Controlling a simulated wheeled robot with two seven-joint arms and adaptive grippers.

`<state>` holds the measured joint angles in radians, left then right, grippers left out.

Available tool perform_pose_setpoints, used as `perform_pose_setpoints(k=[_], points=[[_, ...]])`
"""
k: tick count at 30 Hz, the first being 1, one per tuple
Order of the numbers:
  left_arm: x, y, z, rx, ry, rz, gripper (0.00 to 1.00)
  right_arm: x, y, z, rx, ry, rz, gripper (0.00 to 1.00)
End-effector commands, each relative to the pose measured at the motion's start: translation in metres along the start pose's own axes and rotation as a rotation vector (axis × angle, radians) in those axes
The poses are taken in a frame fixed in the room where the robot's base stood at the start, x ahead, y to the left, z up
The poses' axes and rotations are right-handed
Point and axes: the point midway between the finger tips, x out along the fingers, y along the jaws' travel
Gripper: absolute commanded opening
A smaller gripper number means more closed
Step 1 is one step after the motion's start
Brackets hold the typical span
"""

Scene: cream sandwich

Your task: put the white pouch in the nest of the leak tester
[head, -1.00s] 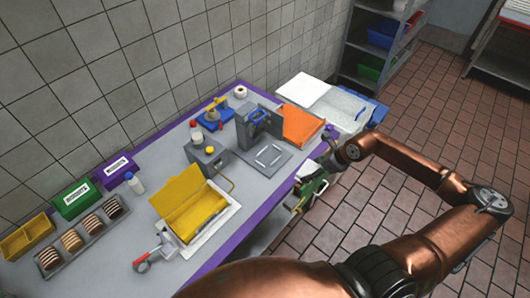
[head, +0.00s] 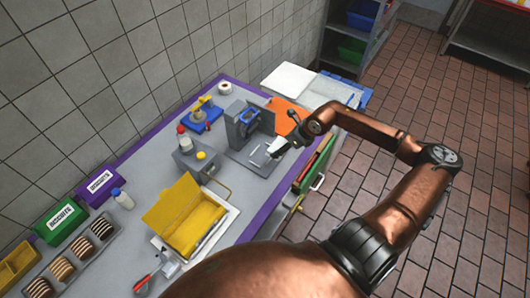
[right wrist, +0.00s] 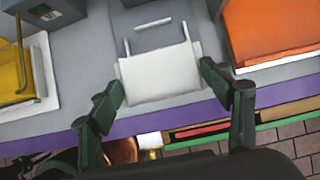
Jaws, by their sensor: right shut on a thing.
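The white pouch (head: 277,147) is at the tip of my right gripper (head: 284,148) in the head view, over the front part of the leak tester's grey plate. In the right wrist view the pouch (right wrist: 160,76) lies between the spread fingers of the right gripper (right wrist: 168,98), which is shut on it. The leak tester (head: 245,124) has a grey upright with a blue clamp. Its nest shows as pale rails (right wrist: 186,31) on the plate just beyond the pouch, partly hidden by it. I cannot tell the gap between pouch and plate. My left gripper is not in view.
An orange mat (head: 288,112) lies to the right of the tester. A grey box with a yellow button (head: 201,155) and an open yellow device (head: 188,217) stand to the left. The purple table edge (right wrist: 70,132) runs just under the right gripper.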

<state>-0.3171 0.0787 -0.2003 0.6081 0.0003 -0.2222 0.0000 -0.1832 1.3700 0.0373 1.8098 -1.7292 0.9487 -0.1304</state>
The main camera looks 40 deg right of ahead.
Motion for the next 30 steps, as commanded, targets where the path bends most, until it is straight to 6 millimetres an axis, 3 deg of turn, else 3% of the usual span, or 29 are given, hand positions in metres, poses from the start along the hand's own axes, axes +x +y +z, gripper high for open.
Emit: perform_pose_setpoints(k=[5, 9, 15, 22, 30], points=[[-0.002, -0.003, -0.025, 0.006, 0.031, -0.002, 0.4, 0.024, 0.002, 0.022, 0.0, -0.006, 0.004, 0.48], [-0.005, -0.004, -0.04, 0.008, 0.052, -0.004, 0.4, 0.058, 0.004, 0.029, 0.001, -0.004, 0.006, 0.48], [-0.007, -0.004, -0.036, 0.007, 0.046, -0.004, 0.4, 0.089, 0.002, 0.032, 0.0, -0.002, 0.003, 0.48], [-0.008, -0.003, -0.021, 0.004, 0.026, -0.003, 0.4, 0.104, 0.003, 0.035, 0.0, -0.001, 0.004, 0.48], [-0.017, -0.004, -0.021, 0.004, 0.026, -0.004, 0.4, 0.129, 0.002, 0.018, -0.001, 0.0, 0.001, 0.48]])
